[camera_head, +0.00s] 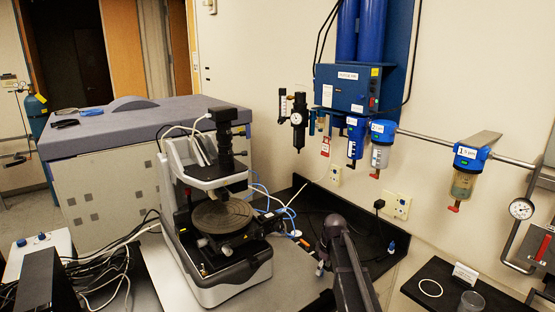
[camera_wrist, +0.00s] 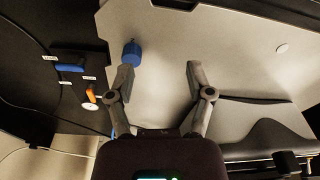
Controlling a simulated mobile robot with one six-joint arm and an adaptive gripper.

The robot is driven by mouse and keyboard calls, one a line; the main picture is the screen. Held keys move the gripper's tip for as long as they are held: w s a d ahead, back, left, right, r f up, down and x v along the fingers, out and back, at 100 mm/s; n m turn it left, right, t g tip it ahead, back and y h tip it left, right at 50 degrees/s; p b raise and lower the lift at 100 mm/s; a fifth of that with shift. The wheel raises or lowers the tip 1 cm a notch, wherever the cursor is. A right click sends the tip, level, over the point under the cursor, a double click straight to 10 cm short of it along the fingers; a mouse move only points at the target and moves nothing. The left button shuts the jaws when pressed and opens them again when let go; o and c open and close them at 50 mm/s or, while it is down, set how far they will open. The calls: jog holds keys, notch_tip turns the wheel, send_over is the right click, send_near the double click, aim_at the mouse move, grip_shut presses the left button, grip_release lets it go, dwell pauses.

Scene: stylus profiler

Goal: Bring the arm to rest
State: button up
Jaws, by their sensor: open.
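My gripper (camera_wrist: 160,75) shows in the wrist view with its two fingers spread apart and nothing between them. A small blue cylinder (camera_wrist: 131,53) appears just by the left fingertip; I cannot tell whether they touch. Behind the fingers is a pale grey panel (camera_wrist: 165,40). In the head view my dark arm (camera_head: 345,262) rises from the bottom edge, right of the stylus profiler (camera_head: 215,283). The profiler is a white instrument with a round dark stage (camera_head: 222,216). I cannot make out the gripper's fingers clearly in the head view.
A black tray (camera_head: 415,287) with a white ring (camera_head: 430,288) and a clear glass (camera_head: 471,301) lies at the lower right. Filters and a gauge (camera_head: 521,208) hang on the wall pipe. Cables (camera_head: 110,270) crowd the left. A blue item (camera_wrist: 70,68) shows in the wrist view.

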jog(key=s+f+m+b, duration=0.2)
jog(key=s+m, duration=0.1)
jog(key=s, duration=0.5)
jog(key=s+f+m+b, duration=0.2)
jog(key=s+m, duration=0.1)
jog(key=s, duration=0.5)
jog(key=s+f+m+h+b, duration=0.1)
jog(key=s+f+m+b, duration=0.1)
jog(key=s, duration=0.6)
jog(key=shift+f+m+g, duration=0.35)
jog(key=shift+m+g, duration=0.05)
jog(key=shift+m, duration=0.4)
jog(key=shift+a, duration=0.1)
